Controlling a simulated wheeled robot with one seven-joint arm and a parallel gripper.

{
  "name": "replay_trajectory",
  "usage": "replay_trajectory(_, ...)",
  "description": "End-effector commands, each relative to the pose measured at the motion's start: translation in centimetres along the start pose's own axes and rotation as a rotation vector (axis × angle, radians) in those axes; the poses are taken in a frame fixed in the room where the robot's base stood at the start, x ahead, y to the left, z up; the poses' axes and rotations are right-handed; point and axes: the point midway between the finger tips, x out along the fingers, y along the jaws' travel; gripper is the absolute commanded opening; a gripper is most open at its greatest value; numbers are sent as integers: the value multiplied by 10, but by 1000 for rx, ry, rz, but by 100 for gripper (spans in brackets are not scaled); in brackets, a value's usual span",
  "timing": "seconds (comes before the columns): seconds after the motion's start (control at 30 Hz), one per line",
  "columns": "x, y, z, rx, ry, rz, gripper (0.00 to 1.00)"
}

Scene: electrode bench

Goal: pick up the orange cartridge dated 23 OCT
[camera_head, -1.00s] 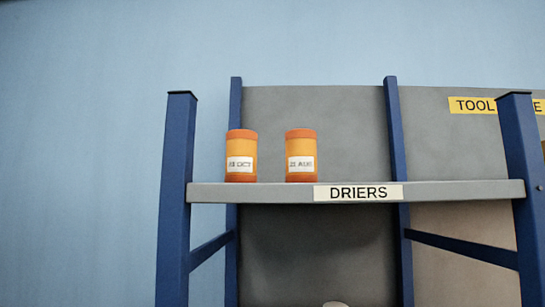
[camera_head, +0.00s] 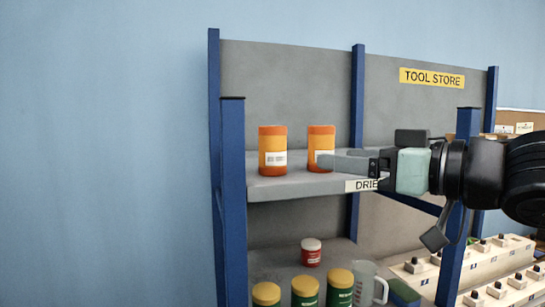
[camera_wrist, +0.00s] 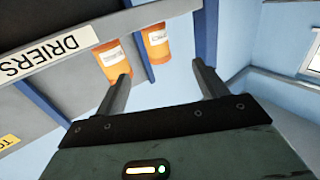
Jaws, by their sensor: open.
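Two orange cartridges with white labels stand upright on the upper shelf. The left orange cartridge (camera_head: 272,139) showed a label ending in "3 OCT" a second ago; its print is too small to read now. The right orange cartridge (camera_head: 320,136) earlier read like an AUG date. In the wrist view, which looks turned over, the OCT cartridge seems to be the right one (camera_wrist: 155,45) and the other the left one (camera_wrist: 109,60). My gripper (camera_head: 342,160) is open and empty, reaching in from the right. In the head view a finger overlaps the right cartridge's label; contact cannot be told. It also shows in the wrist view (camera_wrist: 161,70).
The grey shelf (camera_head: 262,192) carries a DRIERS label (camera_wrist: 48,52). Blue posts (camera_head: 232,180) frame it at the front and back. A TOOL STORE sign (camera_head: 432,78) is on the back panel. Below stand several yellow-lidded jars (camera_head: 305,293), a red pot (camera_head: 311,255) and a clear jug (camera_head: 365,280).

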Motion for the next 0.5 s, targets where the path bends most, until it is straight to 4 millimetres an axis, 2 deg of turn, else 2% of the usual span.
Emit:
replay_trajectory(0.03,4,0,7,-4,3,1,72)
replay_trajectory(0.5,35,2,5,-4,2,7,72)
